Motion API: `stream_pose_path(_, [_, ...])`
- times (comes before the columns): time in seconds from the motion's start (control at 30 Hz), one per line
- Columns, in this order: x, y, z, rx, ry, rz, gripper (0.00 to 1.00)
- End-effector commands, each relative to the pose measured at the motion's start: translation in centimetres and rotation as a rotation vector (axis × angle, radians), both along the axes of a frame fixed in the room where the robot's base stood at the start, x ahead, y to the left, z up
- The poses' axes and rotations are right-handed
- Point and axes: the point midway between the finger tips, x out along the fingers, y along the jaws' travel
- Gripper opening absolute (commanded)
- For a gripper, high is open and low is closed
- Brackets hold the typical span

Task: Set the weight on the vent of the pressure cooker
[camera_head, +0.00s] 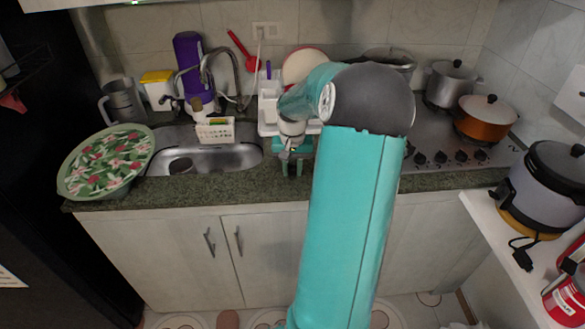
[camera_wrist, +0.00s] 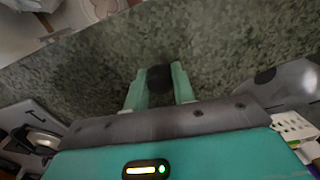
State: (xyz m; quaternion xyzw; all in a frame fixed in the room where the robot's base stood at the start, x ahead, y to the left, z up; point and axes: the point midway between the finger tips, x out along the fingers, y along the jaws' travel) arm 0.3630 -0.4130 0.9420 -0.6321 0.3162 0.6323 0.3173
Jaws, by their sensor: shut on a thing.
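My gripper (camera_wrist: 160,82) is shut on a small dark round piece, which looks like the weight (camera_wrist: 160,77), held between its two green fingertips above the granite counter. In the head view my gripper (camera_head: 291,168) points down over the counter between sink and stove; the weight cannot be made out there. Which pot is the pressure cooker is unclear. A silver pot (camera_head: 450,82) with a dark knob stands at the stove's back. Another metal pot (camera_head: 398,60) is partly hidden behind my arm. No vent can be made out.
An orange pot (camera_head: 484,118) stands on the stove (camera_head: 425,180) at right. A rice cooker (camera_head: 548,190) sits on a white shelf. The sink (camera_head: 195,160), a white basket (camera_head: 215,132) and a floral tray (camera_head: 107,162) lie left. The granite counter edge (camera_head: 225,187) runs along the front.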

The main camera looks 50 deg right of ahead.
Motion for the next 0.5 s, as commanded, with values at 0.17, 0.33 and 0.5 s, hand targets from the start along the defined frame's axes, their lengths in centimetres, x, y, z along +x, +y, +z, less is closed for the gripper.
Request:
stream_pose_path(0.17, [0.02, -0.01, 0.05, -0.001, -0.001, 0.000, 0.02])
stream_pose_path(0.33, [0.01, 0.00, -0.32, 0.000, 0.000, 0.000, 0.02])
stream_pose_path(0.5, [-0.01, -0.02, -0.26, -0.001, -0.001, -0.001, 0.47])
